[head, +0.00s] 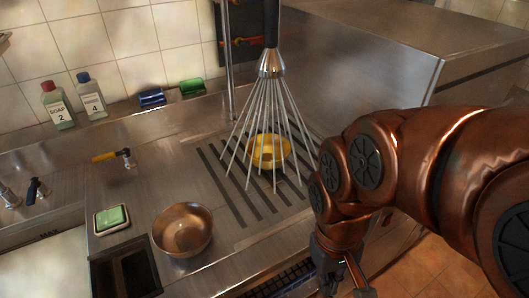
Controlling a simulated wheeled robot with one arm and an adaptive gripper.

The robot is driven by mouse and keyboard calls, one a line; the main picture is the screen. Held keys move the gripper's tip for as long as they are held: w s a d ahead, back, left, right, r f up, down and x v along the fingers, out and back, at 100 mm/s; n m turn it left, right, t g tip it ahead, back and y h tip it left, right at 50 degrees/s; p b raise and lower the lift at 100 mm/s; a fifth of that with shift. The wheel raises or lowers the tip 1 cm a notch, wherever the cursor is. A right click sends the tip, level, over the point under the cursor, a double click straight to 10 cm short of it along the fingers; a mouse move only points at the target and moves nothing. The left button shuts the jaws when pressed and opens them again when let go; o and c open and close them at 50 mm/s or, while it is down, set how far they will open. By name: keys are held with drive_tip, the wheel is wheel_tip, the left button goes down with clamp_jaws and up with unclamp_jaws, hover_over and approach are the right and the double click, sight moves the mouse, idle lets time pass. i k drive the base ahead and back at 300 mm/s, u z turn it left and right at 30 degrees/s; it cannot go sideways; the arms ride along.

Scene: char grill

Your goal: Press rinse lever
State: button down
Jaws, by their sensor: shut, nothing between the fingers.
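I cannot tell for certain which part is the rinse lever; a yellow-handled lever (105,156) sticks up from the counter at the left. My gripper (347,284) is at the bottom centre, below and right of the bowl, by the counter's front edge. It is shut and empty; its fingertips are partly cut off by the frame.
A metal bowl (182,229) and a green sponge (111,217) sit at the front left. Soap bottles (57,106) and blue and green pads (151,98) stand along the tiled wall. A steel block (365,65) rises at the back right. A blue-handled tap (36,190) is far left.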

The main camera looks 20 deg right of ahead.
sight(125, 151)
drive_tip(key=z, duration=0.05)
drive_tip(key=k, duration=0.5)
drive_tip(key=u, duration=0.3)
drive_tip(key=i, duration=0.45)
drive_tip(key=u, duration=0.8)
